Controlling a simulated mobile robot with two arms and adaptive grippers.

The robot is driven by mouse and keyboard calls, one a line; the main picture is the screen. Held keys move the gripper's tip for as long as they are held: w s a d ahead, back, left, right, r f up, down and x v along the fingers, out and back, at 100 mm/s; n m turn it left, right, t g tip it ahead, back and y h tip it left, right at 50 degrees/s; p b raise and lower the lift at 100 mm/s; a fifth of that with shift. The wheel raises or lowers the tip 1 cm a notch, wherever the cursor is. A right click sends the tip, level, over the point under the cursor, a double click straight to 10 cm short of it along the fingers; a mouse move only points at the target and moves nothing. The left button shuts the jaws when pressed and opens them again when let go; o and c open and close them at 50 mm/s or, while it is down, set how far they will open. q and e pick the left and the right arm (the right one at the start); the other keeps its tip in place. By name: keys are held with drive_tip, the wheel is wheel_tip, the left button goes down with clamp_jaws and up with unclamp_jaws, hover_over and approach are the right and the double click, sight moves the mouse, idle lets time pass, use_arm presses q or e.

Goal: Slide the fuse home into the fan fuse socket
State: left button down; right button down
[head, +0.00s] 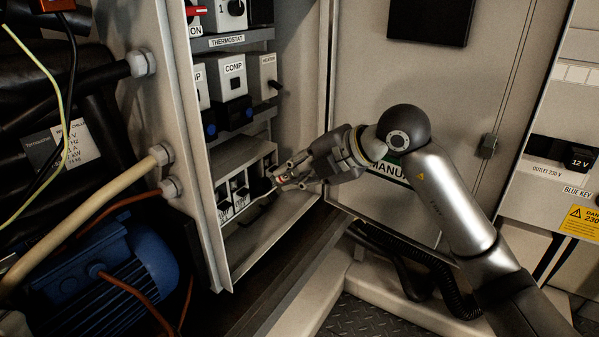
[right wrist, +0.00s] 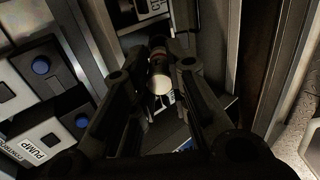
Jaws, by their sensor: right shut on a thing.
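My right gripper (head: 277,181) is shut on the fuse, level with the lower fuse row at the right side of the open cabinet. The fuse (right wrist: 160,81) shows between the fingers in the right wrist view, with a pale end and a reddish band. In the head view only a small reddish bit of it shows. The fuse row (head: 238,183) has dark sockets with small labels, too small to read surely. The fingertips are close to its right end, where the fan socket cannot be made out. Whether the fuse touches a socket cannot be told. My left gripper is not in view.
Above the row are breaker blocks, one labelled COMP (head: 233,76), with blue buttons (head: 210,131) below. The cabinet's lower lip (head: 270,218) runs under the fuse row. The open door (head: 350,60) stands right. A blue motor (head: 110,265) and cables fill the left.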

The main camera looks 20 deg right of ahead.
sight(276, 180)
drive_tip(key=shift+x, duration=2.5)
drive_tip(key=c, duration=1.3)
unclamp_jaws()
drive_tip(key=v, duration=1.2)
drive_tip(key=shift+s, duration=0.1)
